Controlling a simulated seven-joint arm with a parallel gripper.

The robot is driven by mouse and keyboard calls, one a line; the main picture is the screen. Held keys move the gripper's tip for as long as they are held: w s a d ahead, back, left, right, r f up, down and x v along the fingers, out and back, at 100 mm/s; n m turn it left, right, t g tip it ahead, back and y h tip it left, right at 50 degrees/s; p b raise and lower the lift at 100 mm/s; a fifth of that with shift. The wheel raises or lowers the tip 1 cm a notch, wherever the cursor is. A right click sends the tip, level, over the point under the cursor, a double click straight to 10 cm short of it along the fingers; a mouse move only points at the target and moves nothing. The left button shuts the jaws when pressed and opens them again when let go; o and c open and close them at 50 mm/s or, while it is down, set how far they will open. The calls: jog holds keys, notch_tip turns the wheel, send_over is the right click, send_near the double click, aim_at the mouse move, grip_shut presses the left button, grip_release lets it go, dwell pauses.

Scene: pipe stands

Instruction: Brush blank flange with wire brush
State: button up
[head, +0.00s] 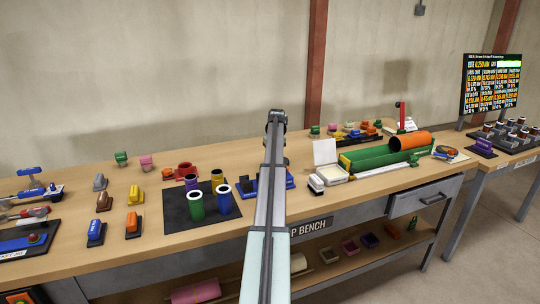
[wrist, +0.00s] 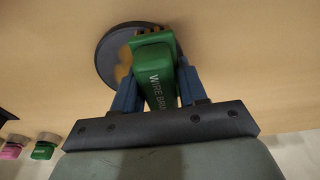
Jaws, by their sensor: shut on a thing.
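My gripper (wrist: 158,66) has its two blue fingers shut on the green wire brush (wrist: 156,84), which shows part of its white lettering. In the wrist view the brush lies over a dark grey round disc, the blank flange (wrist: 107,50), which is on the wooden bench. A yellow-brown patch shows on the disc beside the brush; I cannot tell whether it is rust or bristles. Whether the brush touches the disc is hidden. In the head view my arm covers the gripper, the brush and the flange.
In the head view, a dark mat (head: 176,213) with several coloured pipe pieces is left of my arm. A blue stand (head: 248,189) sits close behind it. A white open box (head: 326,152) and a green trough with an orange pipe (head: 410,141) are to the right.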

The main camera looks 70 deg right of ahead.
aim_at(285, 159)
jog(key=shift+s+d, duration=1.15)
jog(key=shift+d, duration=0.2)
jog(key=shift+s+d, duration=1.15)
jog(key=shift+d, duration=0.45)
jog(key=shift+w+d, duration=0.25)
jog(key=shift+w, duration=0.35)
jog(key=shift+w+a, duration=1.35)
jog(key=shift+a, duration=0.3)
jog(key=shift+w+a, duration=1.35)
jog(key=shift+a, duration=0.25)
jog(key=shift+w+d, duration=0.15)
jog(key=shift+w, duration=0.4)
jog(key=shift+w+d, duration=0.3)
jog(key=shift+s+d, duration=3.1)
jog(key=shift+d, duration=0.25)
notch_tip(285, 159, up, 8)
